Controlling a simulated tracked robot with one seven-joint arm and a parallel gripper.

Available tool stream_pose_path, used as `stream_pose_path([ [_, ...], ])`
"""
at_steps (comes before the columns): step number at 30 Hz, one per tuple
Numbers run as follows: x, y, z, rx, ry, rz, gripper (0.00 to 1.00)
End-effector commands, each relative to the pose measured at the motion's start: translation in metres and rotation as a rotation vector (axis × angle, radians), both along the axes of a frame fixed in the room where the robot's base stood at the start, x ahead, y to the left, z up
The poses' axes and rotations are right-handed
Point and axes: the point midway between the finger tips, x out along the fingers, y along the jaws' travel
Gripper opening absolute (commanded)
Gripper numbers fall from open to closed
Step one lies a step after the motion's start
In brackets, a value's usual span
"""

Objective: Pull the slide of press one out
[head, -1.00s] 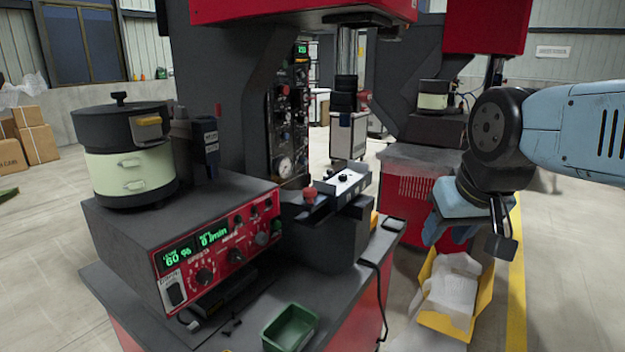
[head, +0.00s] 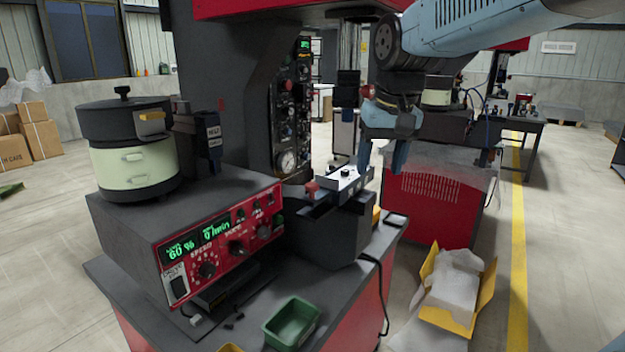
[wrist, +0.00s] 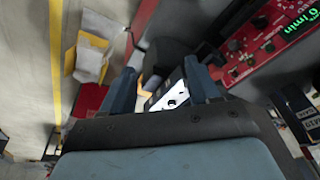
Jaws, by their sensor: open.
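Press one (head: 235,90) is the dark machine with a red top in the head view. Its slide (head: 338,183) is a pale metal plate with a black knob, sitting on a dark block at the front of the press. My gripper (head: 382,158) is open and empty, just above and to the right of the slide. In the wrist view the slide (wrist: 168,100) shows between the two blue fingers of my gripper (wrist: 162,85). I cannot tell how far the fingers are from the knob, and they do not appear to touch it.
A feeder control box (head: 200,240) with a pot-like bowl (head: 135,165) stands to the left. A green tray (head: 291,324) lies on the bench in front. A yellow box (head: 440,318) stands on the floor at right. A second press base (head: 435,195) stands behind.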

Motion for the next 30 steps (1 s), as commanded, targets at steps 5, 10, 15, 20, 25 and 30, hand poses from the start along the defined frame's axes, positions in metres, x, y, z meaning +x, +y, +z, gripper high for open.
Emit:
stream_pose_path([
  [5,0.049,0.038,0.003,-0.013,0.086,0.026,0.61],
  [10,0.087,0.076,0.0,-0.034,0.159,0.043,0.61],
  [15,0.111,0.105,-0.006,-0.053,0.208,0.054,0.61],
  [20,0.12,0.118,-0.009,-0.062,0.228,0.059,0.61],
  [25,0.122,0.12,-0.021,-0.065,0.234,0.059,0.61],
  [30,0.122,0.12,-0.045,-0.066,0.235,0.059,0.61],
])
